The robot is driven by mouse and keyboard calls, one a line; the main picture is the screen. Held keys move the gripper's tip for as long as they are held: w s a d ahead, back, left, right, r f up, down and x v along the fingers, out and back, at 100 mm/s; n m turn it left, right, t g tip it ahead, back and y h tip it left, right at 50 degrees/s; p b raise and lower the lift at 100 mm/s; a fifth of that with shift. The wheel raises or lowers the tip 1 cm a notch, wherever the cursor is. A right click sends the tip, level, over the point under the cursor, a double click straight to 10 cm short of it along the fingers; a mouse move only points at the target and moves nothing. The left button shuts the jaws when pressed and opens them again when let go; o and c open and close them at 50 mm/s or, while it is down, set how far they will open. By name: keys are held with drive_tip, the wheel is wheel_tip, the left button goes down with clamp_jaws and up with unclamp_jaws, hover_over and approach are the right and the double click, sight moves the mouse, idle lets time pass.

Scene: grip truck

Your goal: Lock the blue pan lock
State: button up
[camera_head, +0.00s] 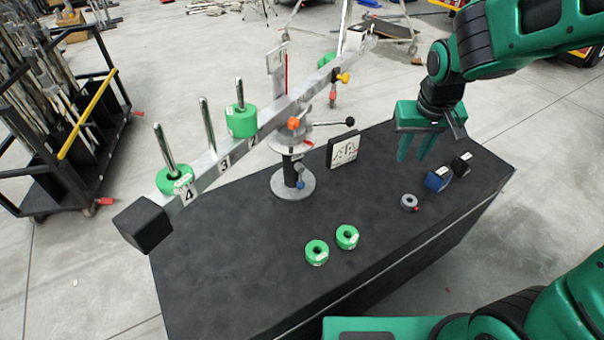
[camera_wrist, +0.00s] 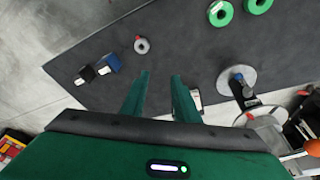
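The blue pan lock (camera_head: 300,185) is a small blue-tipped knob low on the black post of the balance-arm stand, just above its round grey base (camera_head: 279,186). In the wrist view a small blue tip (camera_wrist: 238,77) shows by the round base at the right; its exact setting is too small to tell. My gripper (camera_head: 413,156) hangs over the right part of the black table, apart from the lock and to its right. In the wrist view its two fingers (camera_wrist: 161,75) are spread with nothing between them.
The long arm (camera_head: 208,160) with green weights crosses above the table's left side. An orange knob (camera_head: 293,123) and a black-tipped lever (camera_head: 348,122) sit above the lock. Two green rings (camera_head: 317,253), a grey ring (camera_head: 409,202) and a blue block (camera_head: 437,179) lie on the table.

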drive_tip(key=w+a+f+n+y, duration=0.1)
drive_tip(key=w+a+f+n, duration=0.2)
drive_tip(key=a, duration=0.9)
drive_tip(key=n+t+y, duration=0.1)
approach(302, 170)
drive_tip(key=f, duration=0.2)
drive_tip(key=x, duration=1)
drive_tip(key=shift+w+a+f, duration=0.15)
drive_tip(key=shift+w, duration=0.2)
clamp_jaws()
